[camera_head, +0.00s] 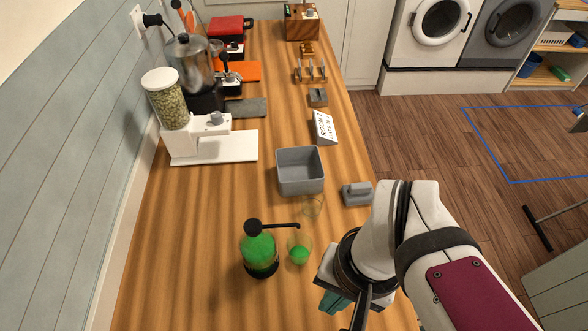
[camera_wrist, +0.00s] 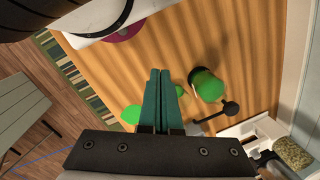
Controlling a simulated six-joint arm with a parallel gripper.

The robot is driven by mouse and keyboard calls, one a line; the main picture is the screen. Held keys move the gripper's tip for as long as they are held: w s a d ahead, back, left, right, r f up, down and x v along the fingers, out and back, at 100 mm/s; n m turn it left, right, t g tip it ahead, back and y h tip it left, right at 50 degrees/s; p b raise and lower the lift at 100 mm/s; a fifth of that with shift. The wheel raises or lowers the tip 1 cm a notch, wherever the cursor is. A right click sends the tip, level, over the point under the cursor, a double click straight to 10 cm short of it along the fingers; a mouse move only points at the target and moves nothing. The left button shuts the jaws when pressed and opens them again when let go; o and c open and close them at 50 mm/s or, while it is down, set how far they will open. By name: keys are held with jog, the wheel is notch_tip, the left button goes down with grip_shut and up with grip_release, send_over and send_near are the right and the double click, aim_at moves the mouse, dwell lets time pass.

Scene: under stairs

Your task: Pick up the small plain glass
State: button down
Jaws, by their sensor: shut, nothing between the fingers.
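A small clear glass (camera_head: 312,206) stands on the wooden counter just in front of the grey bin; its outline is faint. A second clear glass (camera_head: 299,249) with green liquid in the bottom stands beside the green pump bottle (camera_head: 259,252), under its spout. My gripper (camera_head: 334,302) is low in the head view, to the right of and nearer than the green-filled glass, partly hidden by my arm. In the wrist view its teal fingers (camera_wrist: 159,75) are together and empty. The pump bottle (camera_wrist: 207,86) also shows there, right of the fingers; I cannot make out the small clear glass there.
The grey bin (camera_head: 300,170) and a small grey block-shaped object (camera_head: 357,194) stand beyond the glasses. A white dispenser with a jar (camera_head: 214,147) is against the wall at left. The counter's left front is clear.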

grip_release()
dwell(0.3)
jog(key=w+d+f+m+y, duration=0.1)
jog(key=w+f+m+y, duration=0.25)
jog(key=m, duration=1.05)
jog(key=w+d+f+m+y, duration=0.1)
jog(key=w+f+m+y, duration=0.2)
jog(key=m, duration=1.2)
jog(key=m+t+y, duration=0.2)
jog(key=m+t, duration=0.5)
jog(key=m, duration=1.9)
send_near(299, 253)
jog(key=w+a, duration=0.1)
jog(key=a, duration=0.1)
jog(key=w+a+f, duration=0.1)
jog(key=a, duration=0.1)
jog(key=w+a+f, duration=0.1)
jog(key=a, duration=0.2)
jog(key=shift+w+a+f, duration=0.1)
jog(key=shift+w, duration=0.25)
jog(key=shift+w+a, duration=0.1)
jog(key=shift+c, duration=0.3)
